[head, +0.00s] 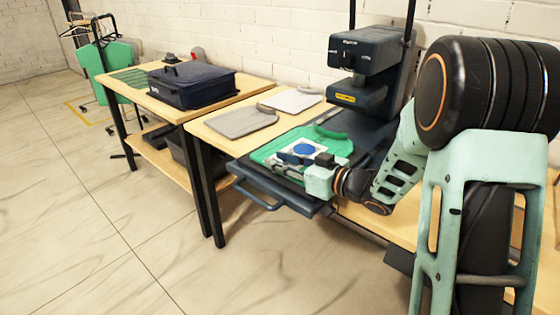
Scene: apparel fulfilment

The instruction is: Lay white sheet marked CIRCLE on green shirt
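A green shirt (268,150) lies flat on the dark pull-out platen (248,172) of the heat press. A white sheet with a blue circle (304,150) is over the middle of the shirt. Whether the sheet rests on the cloth or is held just above it cannot be told. My gripper (290,164) is low over the shirt, at the sheet's near edge, and partly covers it. The fingers are small here, and I cannot tell whether they are open or shut. Any lettering on the sheet is too small to read.
The press head (365,60) stands behind the platen. A grey folded garment (240,122) and a pale one (292,100) lie to the left on the wooden table. A navy bag (190,84) is on the farther table. The floor in front is clear.

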